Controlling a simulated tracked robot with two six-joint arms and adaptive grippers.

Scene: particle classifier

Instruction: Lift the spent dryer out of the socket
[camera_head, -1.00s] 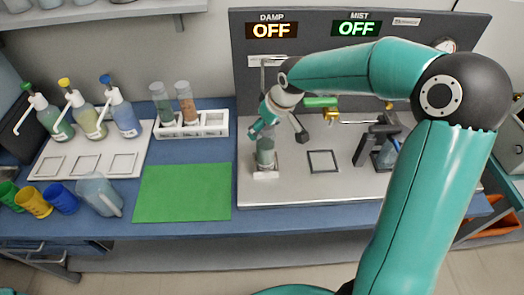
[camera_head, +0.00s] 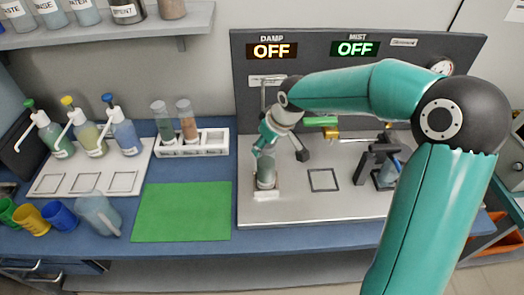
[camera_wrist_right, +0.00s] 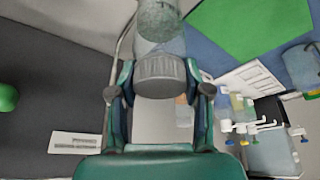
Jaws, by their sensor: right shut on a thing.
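The spent dryer (camera_head: 266,172) is an upright clear cylinder with grey-green filling. It is at the white socket (camera_head: 264,197) on the left of the metal deck. My right gripper (camera_head: 263,147) is shut on its upper end. In the right wrist view, a ribbed grey cap (camera_wrist_right: 161,76) sits between the two fingers (camera_wrist_right: 159,98), and the speckled grey-green body (camera_wrist_right: 158,20) extends beyond it. Whether the dryer's lower end is still inside the socket or just clear of it, I cannot tell. My left gripper is not in view.
A white rack (camera_head: 215,140) holds two other cylinders at its left. A green mat (camera_head: 183,211) lies clear left of the deck. Pump bottles (camera_head: 124,135) and coloured cups (camera_head: 60,212) stand farther left. A black stand (camera_head: 375,165) is right of the socket.

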